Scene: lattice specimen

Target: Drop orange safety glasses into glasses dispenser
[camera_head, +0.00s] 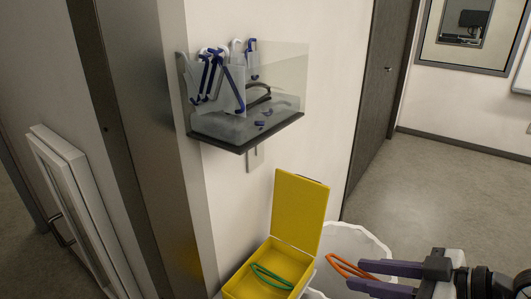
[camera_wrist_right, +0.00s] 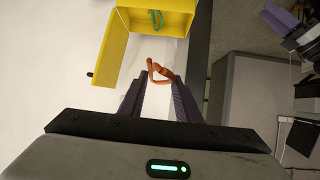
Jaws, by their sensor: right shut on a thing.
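The orange safety glasses (camera_head: 345,266) are held at the fingertips of my right gripper (camera_head: 364,278), low in the head view. In the right wrist view the orange glasses (camera_wrist_right: 160,72) stick out past the purple fingers, which are shut on them. A clear glasses dispenser (camera_head: 283,78) hangs on the wall with several blue-armed glasses (camera_head: 212,75) in it. A yellow box (camera_head: 301,205) stands open below, with green glasses (camera_head: 270,275) inside. My right gripper is just right of the yellow box. Purple parts at the wrist view's upper right may be my left gripper (camera_wrist_right: 283,20); its jaws are unclear.
A white bin (camera_head: 355,238) with an open top stands right of and behind the yellow box, under the held glasses. The dispenser rests on a dark shelf (camera_head: 246,147). A metal door frame (camera_head: 135,100) stands on the left; floor is clear at right.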

